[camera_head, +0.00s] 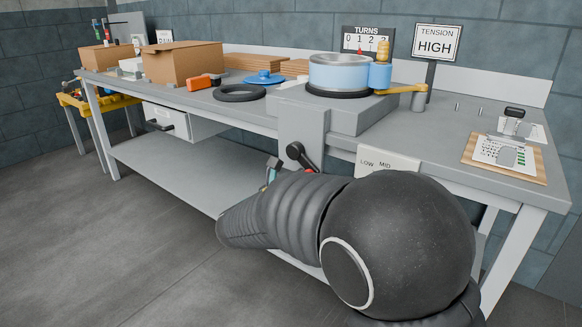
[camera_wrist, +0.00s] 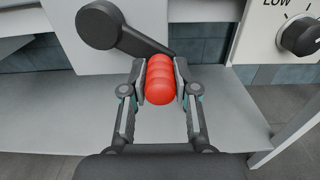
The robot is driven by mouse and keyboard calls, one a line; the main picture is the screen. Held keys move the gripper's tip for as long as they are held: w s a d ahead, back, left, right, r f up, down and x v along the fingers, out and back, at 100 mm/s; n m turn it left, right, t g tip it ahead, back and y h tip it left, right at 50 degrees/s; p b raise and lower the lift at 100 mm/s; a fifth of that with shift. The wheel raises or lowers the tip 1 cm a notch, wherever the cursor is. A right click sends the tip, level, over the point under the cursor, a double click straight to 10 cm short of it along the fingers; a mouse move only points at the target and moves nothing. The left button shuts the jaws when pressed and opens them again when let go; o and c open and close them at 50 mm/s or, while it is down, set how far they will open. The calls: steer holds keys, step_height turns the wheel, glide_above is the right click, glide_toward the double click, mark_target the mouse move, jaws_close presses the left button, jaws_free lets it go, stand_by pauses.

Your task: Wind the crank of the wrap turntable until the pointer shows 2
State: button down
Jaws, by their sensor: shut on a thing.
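The wrap turntable, with a light blue drum (camera_head: 340,74), stands on a grey housing on the bench. Its crank has a black round hub (camera_head: 295,151) on the housing's front; in the wrist view the hub (camera_wrist: 97,25) is at upper left. The crank arm slopes down right from it to a red ribbed handle (camera_wrist: 160,80). My gripper (camera_wrist: 160,85) is shut on this handle, one finger on each side. In the head view my arm hides most of the gripper. The TURNS board (camera_head: 367,40) behind the drum shows 0, 1, 2 and 3; its pointer is too small to read.
A LOW/MID panel (camera_head: 388,162) is right of the crank; its black knob (camera_wrist: 302,36) shows in the wrist view. A sign (camera_head: 435,42) reads TENSION HIGH. Cardboard boxes (camera_head: 183,62), a black ring (camera_head: 239,93) and a clipboard (camera_head: 505,157) lie on the bench. A shelf (camera_head: 170,172) runs below.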

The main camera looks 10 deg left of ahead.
steer(key=shift+s+d+r+p, duration=0.2)
steer(key=shift+r+p, duration=0.45)
steer(key=shift+r, duration=0.45)
steer(key=shift+s+d+r+p, duration=0.15)
steer(key=shift+r+p, duration=0.5)
steer(key=shift+r, duration=0.45)
steer(key=shift+w+f, duration=0.1)
steer(key=shift+f, duration=0.1)
steer(key=shift+w+a+r+p, duration=0.1)
steer(key=shift+a+r+p, duration=0.05)
steer(key=shift+r+p, duration=0.4)
steer(key=shift+a+r+p, duration=0.15)
steer(key=shift+r+p, duration=0.2)
steer(key=shift+r, duration=0.3)
steer(key=shift+w+a+r+p, duration=0.1)
steer(key=shift+a+r+p, duration=0.25)
steer(key=shift+r+p, duration=0.4)
steer(key=shift+f, duration=0.1)
